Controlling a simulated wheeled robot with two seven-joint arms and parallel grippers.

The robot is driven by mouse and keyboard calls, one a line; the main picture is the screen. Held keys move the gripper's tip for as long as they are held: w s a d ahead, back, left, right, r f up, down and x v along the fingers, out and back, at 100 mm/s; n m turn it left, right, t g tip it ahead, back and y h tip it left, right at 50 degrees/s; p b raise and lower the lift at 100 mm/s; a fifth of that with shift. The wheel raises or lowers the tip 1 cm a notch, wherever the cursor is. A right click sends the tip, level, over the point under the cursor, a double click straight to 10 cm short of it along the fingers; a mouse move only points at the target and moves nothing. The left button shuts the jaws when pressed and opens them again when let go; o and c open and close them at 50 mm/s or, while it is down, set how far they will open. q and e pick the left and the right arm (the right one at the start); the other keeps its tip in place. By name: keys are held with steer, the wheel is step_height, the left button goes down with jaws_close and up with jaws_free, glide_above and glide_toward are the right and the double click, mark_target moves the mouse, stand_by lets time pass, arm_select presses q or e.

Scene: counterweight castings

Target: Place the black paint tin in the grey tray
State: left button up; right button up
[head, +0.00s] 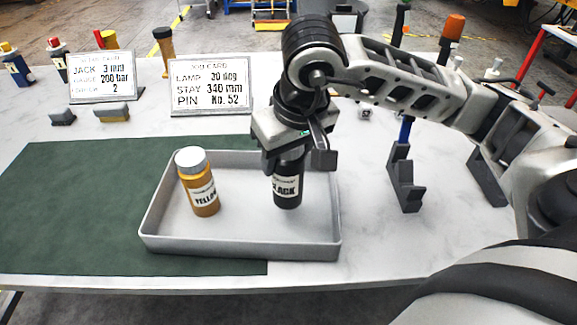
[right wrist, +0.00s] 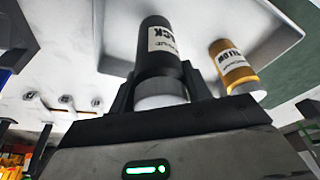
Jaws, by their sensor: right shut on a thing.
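The black paint tin (head: 287,186) is a dark bottle with a white label reading BLACK. It is upright, within the outline of the grey tray (head: 240,250) at its right side. I cannot tell whether its base touches the tray floor. My right gripper (head: 292,150) is shut on its upper part from above. In the right wrist view the black paint tin (right wrist: 160,50) sits between the fingers, its pale cap towards the palm. A yellow paint tin (head: 199,186) with a grey cap stands in the tray's left part. My left gripper is not in view.
Two printed cards (head: 211,86) stand at the back of the table, with small bottles behind. A dark stepped bracket (head: 405,180) stands right of the tray. A green mat (head: 80,200) lies under the tray's left part and is clear further left.

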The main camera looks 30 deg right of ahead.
steer(key=f, duration=0.2)
steer(key=f+p, duration=0.1)
steer(key=shift+d, duration=0.25)
steer(key=shift+f, duration=0.25)
steer(key=shift+f+b, duration=0.25)
steer(key=shift+b, duration=0.2)
steer(key=o, duration=1.2)
steer(key=shift+r, duration=0.15)
